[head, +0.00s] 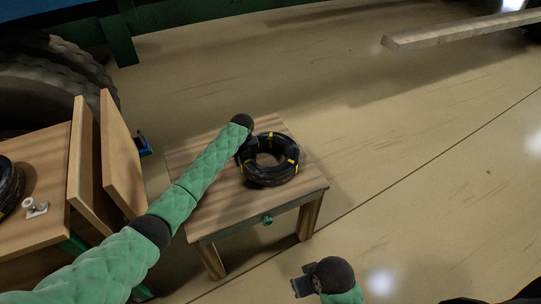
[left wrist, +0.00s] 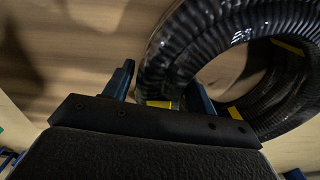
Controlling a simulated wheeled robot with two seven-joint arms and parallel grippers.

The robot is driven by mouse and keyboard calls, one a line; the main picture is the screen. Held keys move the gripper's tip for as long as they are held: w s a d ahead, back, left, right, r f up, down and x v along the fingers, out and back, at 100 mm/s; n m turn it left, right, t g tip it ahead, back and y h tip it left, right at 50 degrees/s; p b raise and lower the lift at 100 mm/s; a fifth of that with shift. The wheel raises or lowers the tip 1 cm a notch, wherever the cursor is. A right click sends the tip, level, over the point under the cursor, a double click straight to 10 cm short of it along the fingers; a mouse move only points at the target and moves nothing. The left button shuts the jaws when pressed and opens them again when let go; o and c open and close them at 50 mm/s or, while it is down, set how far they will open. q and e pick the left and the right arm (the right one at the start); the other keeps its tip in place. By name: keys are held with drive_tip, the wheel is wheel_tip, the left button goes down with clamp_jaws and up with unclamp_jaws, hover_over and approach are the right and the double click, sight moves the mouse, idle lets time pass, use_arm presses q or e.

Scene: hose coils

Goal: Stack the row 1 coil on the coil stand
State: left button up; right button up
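A black hose coil (head: 270,172) with yellow bands lies on the small wooden table (head: 215,205), which I take to be the coil stand. Whether it is one coil or more than one stacked is unclear. My left gripper (head: 244,147) is at the coil's back left rim. In the left wrist view the blue fingers of my left gripper (left wrist: 162,90) are apart, with the ring of the coil (left wrist: 178,52) between them and a slight gap at the outer finger. My right gripper (head: 301,284) is low in front of the table, away from the coil; its finger opening is unclear.
A wooden shelf unit (head: 40,165) with upright panels (head: 120,150) stands at the left, with another black coil (head: 9,187) on it. A large tyre (head: 60,70) is behind it. A beam (head: 450,32) lies at the back right. The floor right of the table is clear.

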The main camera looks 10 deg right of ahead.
use_arm(q)
drive_tip(key=shift+d, duration=0.15)
drive_tip(key=c, duration=0.3)
drive_tip(key=shift+w+d+r, duration=0.1)
drive_tip(key=shift+r, duration=0.05)
drive_tip(key=shift+c, duration=0.9)
drive_tip(key=shift+r+p, duration=0.6)
drive_tip(key=shift+p, duration=0.05)
drive_tip(key=shift+r, duration=0.15)
drive_tip(key=shift+r+p, duration=2.4)
drive_tip(key=shift+r, duration=0.45)
